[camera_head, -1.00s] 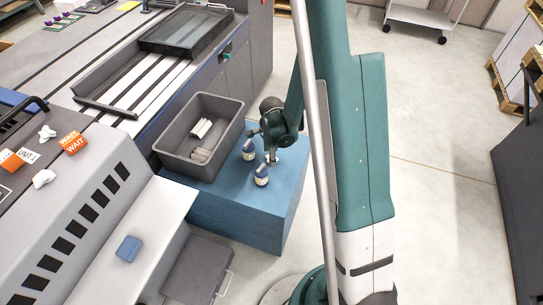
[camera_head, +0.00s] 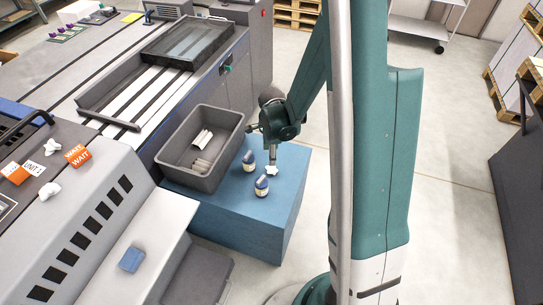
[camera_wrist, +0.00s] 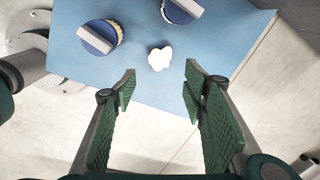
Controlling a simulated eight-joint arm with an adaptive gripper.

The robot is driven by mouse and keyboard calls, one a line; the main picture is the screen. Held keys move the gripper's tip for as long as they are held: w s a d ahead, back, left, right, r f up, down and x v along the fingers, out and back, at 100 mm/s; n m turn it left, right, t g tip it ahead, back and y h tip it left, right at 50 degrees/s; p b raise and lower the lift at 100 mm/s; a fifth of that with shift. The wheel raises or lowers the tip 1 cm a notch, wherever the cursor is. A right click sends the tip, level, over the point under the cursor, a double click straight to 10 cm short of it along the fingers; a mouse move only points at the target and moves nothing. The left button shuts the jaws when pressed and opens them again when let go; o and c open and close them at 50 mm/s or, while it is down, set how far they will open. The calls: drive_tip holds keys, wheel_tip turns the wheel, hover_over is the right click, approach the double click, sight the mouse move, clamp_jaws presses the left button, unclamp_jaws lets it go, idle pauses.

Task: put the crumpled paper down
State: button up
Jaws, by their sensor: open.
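The crumpled paper (camera_head: 271,170) is a small white lump on the blue block's top, beside two small blue-and-cream containers. It also shows in the wrist view (camera_wrist: 159,58), beyond my fingertips and clear of both. My gripper (camera_wrist: 160,82) is open and empty, its green-padded fingers spread on either side of the view. In the head view my gripper (camera_head: 272,157) points down just above the paper; its fingers are small there. The containers (camera_head: 249,161) and (camera_head: 262,186) stand left of and below the paper in that view.
The blue block (camera_head: 239,220) also bears a grey bin (camera_head: 188,179) with pale rolls inside. Two other white crumpled lumps (camera_head: 49,190) lie on the grey machine (camera_head: 95,225) near orange "WAIT" tags (camera_head: 77,156). A blue pad (camera_head: 131,259) lies on its lower shelf.

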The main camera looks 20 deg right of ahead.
drive_tip(key=shift+r, duration=0.35)
drive_tip(key=shift+r, duration=0.1)
idle(0.5)
drive_tip(key=s+a+r+n+t, duration=0.1)
drive_tip(key=s+a+r+n, duration=0.15)
drive_tip(key=r, duration=0.35)
drive_tip(key=s+a+r+n+t, duration=0.1)
drive_tip(key=s+r+n, duration=0.1)
drive_tip(key=r+n, duration=0.3)
drive_tip(key=s+a+r+n, duration=0.1)
drive_tip(key=s+r+n, duration=0.1)
drive_tip(key=r, duration=0.5)
drive_tip(key=s+a+r+n+t, duration=0.2)
drive_tip(key=s+r+n, duration=0.4)
drive_tip(key=s, duration=0.1)
drive_tip(key=s+a+r+n+t, duration=0.2)
drive_tip(key=s+a+r+n, duration=0.1)
drive_tip(key=s+r+n, duration=0.3)
drive_tip(key=shift+s+a+r+n, duration=0.25)
drive_tip(key=shift+s+r+n, duration=0.1)
drive_tip(key=shift+s, duration=0.4)
drive_tip(key=shift+a, duration=0.1)
